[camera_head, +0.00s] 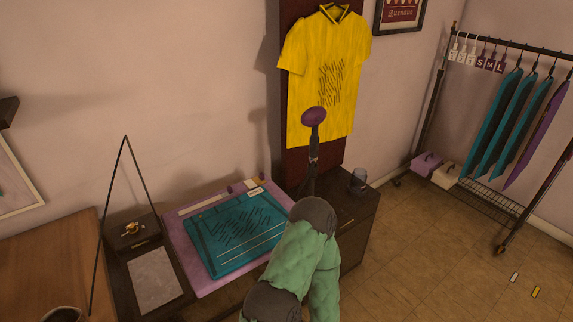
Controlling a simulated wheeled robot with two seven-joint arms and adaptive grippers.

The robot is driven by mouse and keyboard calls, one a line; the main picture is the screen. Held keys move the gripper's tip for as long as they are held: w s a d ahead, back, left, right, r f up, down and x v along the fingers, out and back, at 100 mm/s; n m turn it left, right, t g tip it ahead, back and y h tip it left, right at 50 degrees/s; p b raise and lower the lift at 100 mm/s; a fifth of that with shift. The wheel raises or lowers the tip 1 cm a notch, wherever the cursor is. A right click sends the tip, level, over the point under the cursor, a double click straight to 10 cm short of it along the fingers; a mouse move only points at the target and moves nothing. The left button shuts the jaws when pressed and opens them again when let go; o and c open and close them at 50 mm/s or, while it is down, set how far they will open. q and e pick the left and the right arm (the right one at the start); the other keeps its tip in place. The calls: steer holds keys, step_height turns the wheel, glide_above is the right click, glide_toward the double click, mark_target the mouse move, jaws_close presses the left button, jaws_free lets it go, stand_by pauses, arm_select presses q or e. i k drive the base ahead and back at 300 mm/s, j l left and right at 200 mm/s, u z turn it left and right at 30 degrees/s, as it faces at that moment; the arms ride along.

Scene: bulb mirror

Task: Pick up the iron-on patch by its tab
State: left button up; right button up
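A folded teal cloth (222,252) with dark slanted marks lies flat on a purple board (177,230). A small white tag (255,191) sits at its upper right edge, beside a small yellowish piece (251,183). I cannot tell whether either is the patch or its tab. My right gripper (314,140) is raised above and right of the board, pointing up, in front of the yellow shirt. A dark purple rounded thing (314,116) appears at its fingertips. I cannot tell whether the fingers grip it. My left gripper is out of view.
A yellow shirt (327,65) hangs on a dark red panel behind. A dark cabinet (352,215) carries a glass (358,180). A dark tray stand (150,278) is left of the board. A clothes rack (520,45) stands at right. The floor between is mostly clear.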

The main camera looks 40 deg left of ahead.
mark_target(255, 181)
steer(key=i+l, duration=0.1)
steer(key=i, duration=1.9)
steer(key=i+u, duration=0.1)
steer(key=u, duration=0.35)
steer(key=i+u, duration=0.1)
steer(key=u, duration=0.35)
steer(key=i+u, duration=0.1)
steer(key=u, duration=0.4)
steer(key=l+u, duration=0.1)
steer(key=u, duration=0.35)
steer(key=i+l, duration=0.05)
